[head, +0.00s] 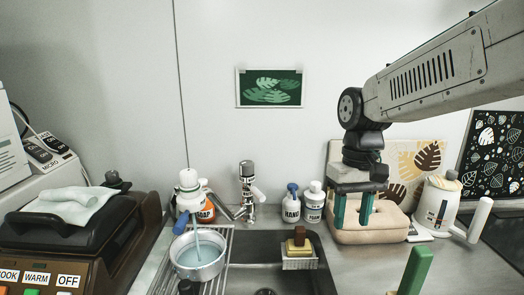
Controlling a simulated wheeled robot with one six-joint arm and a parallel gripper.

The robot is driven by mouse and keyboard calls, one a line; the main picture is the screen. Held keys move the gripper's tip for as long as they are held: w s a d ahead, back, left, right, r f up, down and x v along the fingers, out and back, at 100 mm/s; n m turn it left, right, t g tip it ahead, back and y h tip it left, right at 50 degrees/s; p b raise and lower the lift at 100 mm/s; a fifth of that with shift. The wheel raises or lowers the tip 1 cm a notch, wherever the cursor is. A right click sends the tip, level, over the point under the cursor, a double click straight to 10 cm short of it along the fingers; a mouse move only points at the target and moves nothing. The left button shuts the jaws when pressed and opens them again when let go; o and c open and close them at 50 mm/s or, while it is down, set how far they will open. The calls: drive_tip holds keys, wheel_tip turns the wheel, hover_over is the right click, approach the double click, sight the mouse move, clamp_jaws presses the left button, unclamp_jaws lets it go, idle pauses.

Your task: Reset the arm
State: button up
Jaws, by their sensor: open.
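My arm reaches in from the upper right of the head view. My gripper (353,212) points down with its two teal fingers apart. It is open and nothing shows between the fingers. It stands in front of or over a beige padded block (388,225) on the counter. I cannot tell whether the fingers touch the block.
A white kettle (437,205) stands right of my gripper, with a leaf-pattern board (415,165) behind. Soap bottles (291,204), a faucet (248,190) and a sink (265,275) lie left. A pot (198,255) sits on the rack. A green upright piece (415,270) rises in front.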

drive_tip(key=s+d+m+t, duration=0.1)
drive_tip(key=s+d, duration=0.3)
drive_tip(key=s, duration=0.6)
drive_tip(key=s+d+m+t, duration=0.1)
drive_tip(key=s+d, duration=0.3)
drive_tip(key=s, duration=0.5)
drive_tip(key=shift+s+d+f+t, duration=0.25)
drive_tip(key=shift+s+f+t, duration=0.15)
drive_tip(key=shift+f, duration=0.05)
drive_tip(key=shift+c, duration=0.6)
